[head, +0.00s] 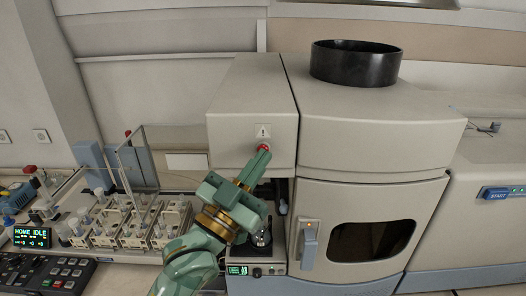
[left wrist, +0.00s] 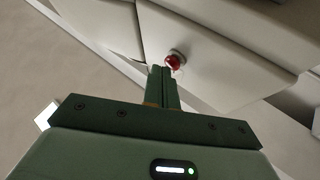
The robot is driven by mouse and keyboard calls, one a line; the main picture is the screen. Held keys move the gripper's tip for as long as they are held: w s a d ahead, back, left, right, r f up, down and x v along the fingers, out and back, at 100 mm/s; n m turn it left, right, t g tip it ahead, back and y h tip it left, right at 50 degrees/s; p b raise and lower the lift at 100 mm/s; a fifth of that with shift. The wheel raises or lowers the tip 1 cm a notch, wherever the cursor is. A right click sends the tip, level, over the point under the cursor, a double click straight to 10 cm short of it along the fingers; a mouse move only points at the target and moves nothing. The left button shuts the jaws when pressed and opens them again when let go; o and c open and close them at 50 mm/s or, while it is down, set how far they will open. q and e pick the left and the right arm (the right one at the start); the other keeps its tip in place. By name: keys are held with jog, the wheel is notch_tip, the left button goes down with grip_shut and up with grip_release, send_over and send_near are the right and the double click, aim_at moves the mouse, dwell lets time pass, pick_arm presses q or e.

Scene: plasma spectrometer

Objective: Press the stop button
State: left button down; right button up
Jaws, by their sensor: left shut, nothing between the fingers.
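The red stop button (head: 263,148) sits on the front of the spectrometer's grey left housing (head: 238,133), just below a small warning label. It also shows in the left wrist view (left wrist: 173,61) as a red cap on a light panel. My left gripper (head: 262,156) is shut and empty. Its fingertips are right at the button, just below it in the head view. In the left wrist view the closed fingertips (left wrist: 160,70) point at the button's lower edge. I cannot tell whether they touch it. My right gripper is not in view.
An autosampler with vial racks (head: 130,222) stands on the left. A control box with a "HOME IDLE" display (head: 31,237) is at far left. The spectrometer door with a dark window (head: 371,250) is on the right. A blue START panel (head: 503,193) is at far right.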

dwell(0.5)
pick_arm(q)
jog(key=shift+s+p, duration=0.5)
jog(key=shift+s, duration=0.3)
jog(key=s+p, duration=0.2)
jog(key=s, duration=0.3)
dwell(0.6)
